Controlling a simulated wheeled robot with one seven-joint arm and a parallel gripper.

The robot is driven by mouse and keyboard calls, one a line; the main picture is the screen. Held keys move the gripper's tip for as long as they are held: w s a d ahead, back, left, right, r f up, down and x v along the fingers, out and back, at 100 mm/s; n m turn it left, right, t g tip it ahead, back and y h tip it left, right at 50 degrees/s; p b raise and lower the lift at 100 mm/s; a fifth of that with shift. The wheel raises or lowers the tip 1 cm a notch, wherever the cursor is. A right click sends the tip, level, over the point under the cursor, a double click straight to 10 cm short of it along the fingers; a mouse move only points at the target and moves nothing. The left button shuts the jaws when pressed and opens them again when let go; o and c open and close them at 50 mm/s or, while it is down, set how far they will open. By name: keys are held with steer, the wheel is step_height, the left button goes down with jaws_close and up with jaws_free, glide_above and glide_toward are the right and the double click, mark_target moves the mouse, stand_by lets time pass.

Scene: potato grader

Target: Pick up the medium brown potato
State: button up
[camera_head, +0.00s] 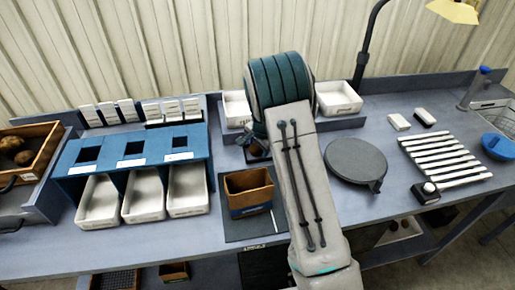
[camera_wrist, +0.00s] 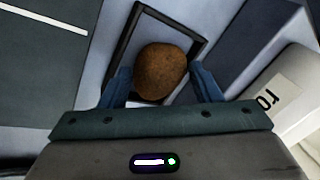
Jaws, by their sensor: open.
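The brown potato (camera_wrist: 161,71) lies in a dark-framed square holder (camera_wrist: 199,45) in the wrist view. My gripper (camera_wrist: 164,88) is open, with one blue finger on each side of the potato's near part. I cannot tell whether the fingers touch it. The potato itself is hidden there.
A wooden-rimmed box (camera_head: 249,182) stands left of my arm. A blue three-hole stand (camera_head: 131,150) with white trays (camera_head: 144,196) is farther left. A round grey plate (camera_head: 356,162) and a slatted white rack (camera_head: 443,160) are to the right. A crate (camera_head: 41,137) holds potatoes.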

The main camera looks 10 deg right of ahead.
steer(key=c, duration=0.7)
steer(key=shift+r, duration=0.15)
